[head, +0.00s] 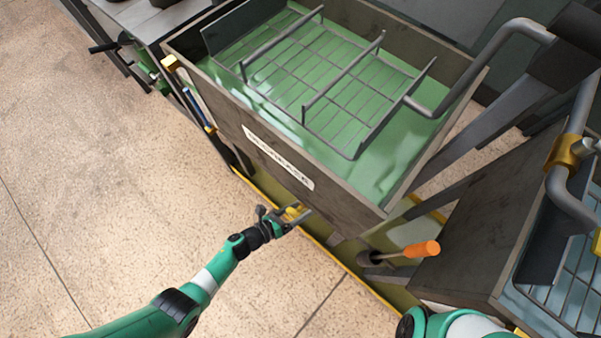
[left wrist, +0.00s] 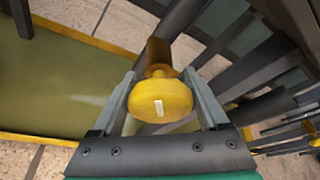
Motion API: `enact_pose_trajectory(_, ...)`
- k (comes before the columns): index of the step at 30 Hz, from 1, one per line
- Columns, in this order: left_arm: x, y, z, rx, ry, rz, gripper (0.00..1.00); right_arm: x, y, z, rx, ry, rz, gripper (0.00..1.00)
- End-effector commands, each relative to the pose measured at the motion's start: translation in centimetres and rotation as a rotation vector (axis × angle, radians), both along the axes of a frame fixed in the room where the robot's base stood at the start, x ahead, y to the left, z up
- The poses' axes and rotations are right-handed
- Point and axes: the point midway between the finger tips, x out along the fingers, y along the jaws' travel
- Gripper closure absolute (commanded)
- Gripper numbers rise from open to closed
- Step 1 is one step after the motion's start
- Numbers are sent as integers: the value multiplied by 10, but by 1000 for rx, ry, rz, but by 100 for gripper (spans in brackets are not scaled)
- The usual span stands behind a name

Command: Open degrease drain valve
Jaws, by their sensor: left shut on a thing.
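A yellow rounded valve handle (left wrist: 172,102) with a small white mark sits between the fingers of my left gripper (left wrist: 163,90) in the left wrist view. A brownish cylindrical stem (left wrist: 158,55) extends behind it. In the head view my left gripper (head: 287,217) is shut on the yellow handle (head: 294,212), low beneath the front wall of the labelled tank (head: 225,120). The label (head: 278,157) is hard to read. The tank holds green liquid (head: 400,140). The fingers partly hide the handle in the head view. My right gripper is out of view.
A wire rack (head: 335,95) sits in the tank. An orange-handled part (head: 420,249) sticks out to the right under the tank. Another tank (head: 500,235) stands at the right. A yellow-edged tray (head: 350,275) lies below. The tiled floor (head: 110,180) at left is clear.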

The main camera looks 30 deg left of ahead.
Motion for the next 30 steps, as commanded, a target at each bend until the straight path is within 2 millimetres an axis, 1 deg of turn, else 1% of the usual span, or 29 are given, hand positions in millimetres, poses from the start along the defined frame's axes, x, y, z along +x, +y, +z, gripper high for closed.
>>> enact_pose_trajectory(7, 0, 0, 0, 0, -1, 1, 78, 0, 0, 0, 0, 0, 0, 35)
enact_pose_trajectory(8, 0, 0, 0, 1, -1, 0, 19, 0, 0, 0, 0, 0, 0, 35)
enact_pose_trajectory(9, 0, 0, 0, 1, -1, 0, 12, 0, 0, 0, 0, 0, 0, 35)
enact_pose_trajectory(11, 0, 0, 0, 1, -1, 1, 1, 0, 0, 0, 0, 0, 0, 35)
enact_pose_trajectory(12, 0, 0, 0, 1, -1, 1, 0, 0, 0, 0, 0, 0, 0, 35)
enact_pose_trajectory(25, -2, 1, 2, 2, 0, 0, 0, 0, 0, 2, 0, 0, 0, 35)
enact_pose_trajectory(28, -10, 6, 7, 2, 1, 2, 0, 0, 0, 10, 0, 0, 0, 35)
enact_pose_trajectory(30, -21, 11, 13, 1, 2, 3, 0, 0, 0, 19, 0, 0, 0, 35)
